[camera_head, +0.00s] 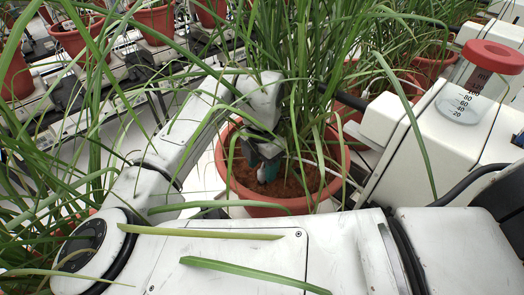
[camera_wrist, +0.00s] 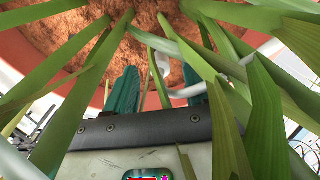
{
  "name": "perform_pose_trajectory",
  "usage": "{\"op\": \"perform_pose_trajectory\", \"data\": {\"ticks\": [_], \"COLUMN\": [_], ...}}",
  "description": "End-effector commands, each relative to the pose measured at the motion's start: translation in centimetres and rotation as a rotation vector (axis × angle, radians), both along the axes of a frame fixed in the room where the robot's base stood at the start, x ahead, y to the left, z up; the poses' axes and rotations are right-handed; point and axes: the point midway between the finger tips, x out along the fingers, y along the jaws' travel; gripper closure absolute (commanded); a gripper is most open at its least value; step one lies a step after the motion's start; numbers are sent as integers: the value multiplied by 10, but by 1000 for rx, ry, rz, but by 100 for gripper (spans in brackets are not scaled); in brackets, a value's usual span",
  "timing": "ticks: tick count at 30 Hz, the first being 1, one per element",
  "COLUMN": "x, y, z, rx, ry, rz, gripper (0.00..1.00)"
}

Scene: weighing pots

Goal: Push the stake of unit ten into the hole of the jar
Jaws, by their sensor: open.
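A terracotta pot (camera_head: 262,202) of soil with tall grass-like leaves stands in the middle of the head view; its soil (camera_wrist: 80,35) also shows in the wrist view. My gripper (camera_head: 268,168) reaches down among the leaves, low over the soil inside the rim. In the wrist view its teal fingers (camera_wrist: 160,88) are apart. A thin white curved piece (camera_wrist: 184,92), possibly the stake with its tube, shows between and beyond the fingers, partly covered by leaves. I cannot tell whether it touches the soil. No hole is discernible in the soil. I cannot read a unit number.
A clear graduated container with a red top (camera_head: 463,102) stands on a white unit (camera_head: 410,140) at right. Other potted plants (camera_head: 155,20) and equipment stand behind. Long leaves crowd my arm and hang over the wrist view.

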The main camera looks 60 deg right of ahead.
Motion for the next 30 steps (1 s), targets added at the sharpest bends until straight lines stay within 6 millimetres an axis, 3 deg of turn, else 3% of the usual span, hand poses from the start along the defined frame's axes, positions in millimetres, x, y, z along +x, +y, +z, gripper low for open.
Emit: {"op": "perform_pose_trajectory", "data": {"ticks": [7,17,30], "x": [0,0,0], "y": [0,0,0], "z": [-23,-27,-27], "rx": [0,0,0], "ry": [0,-1,-1], "rz": [0,-1,-1], "gripper": [46,46,86]}}
